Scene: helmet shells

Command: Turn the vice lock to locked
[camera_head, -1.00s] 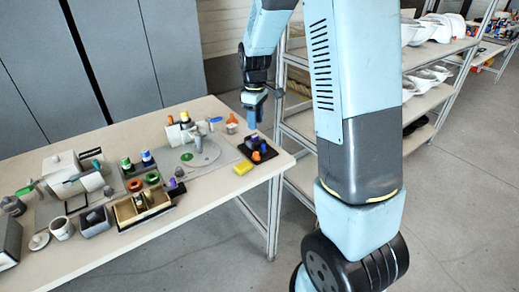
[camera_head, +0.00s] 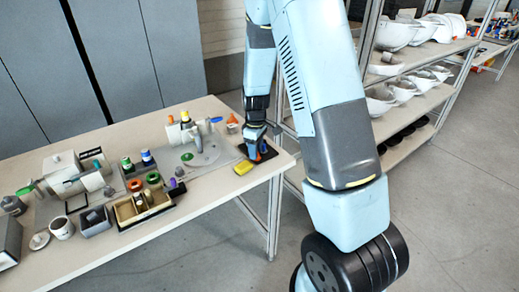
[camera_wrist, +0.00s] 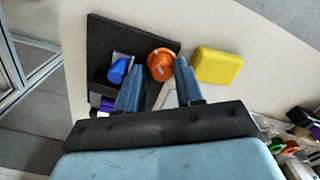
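My gripper (camera_wrist: 160,85) is open, its two blue fingers apart over a dark board (camera_wrist: 98,42) at the table's right end. An orange round piece (camera_wrist: 160,63) shows between and just beyond the fingertips in the wrist view; I cannot tell whether they touch it. A blue knob (camera_wrist: 118,70) stands on a small grey block left of the fingers, and a purple piece (camera_wrist: 106,103) is partly hidden by the left finger. In the head view my gripper (camera_head: 256,152) is low over this board and hides most of it. I cannot tell which part is the vice lock.
A yellow block (camera_wrist: 217,65) lies right beside the board in the wrist view. A grey round fixture (camera_head: 203,155) stands left of my gripper on the table, with a wooden divided box (camera_head: 127,222) and more parts further left. Shelves with white helmet shells (camera_head: 397,35) stand behind.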

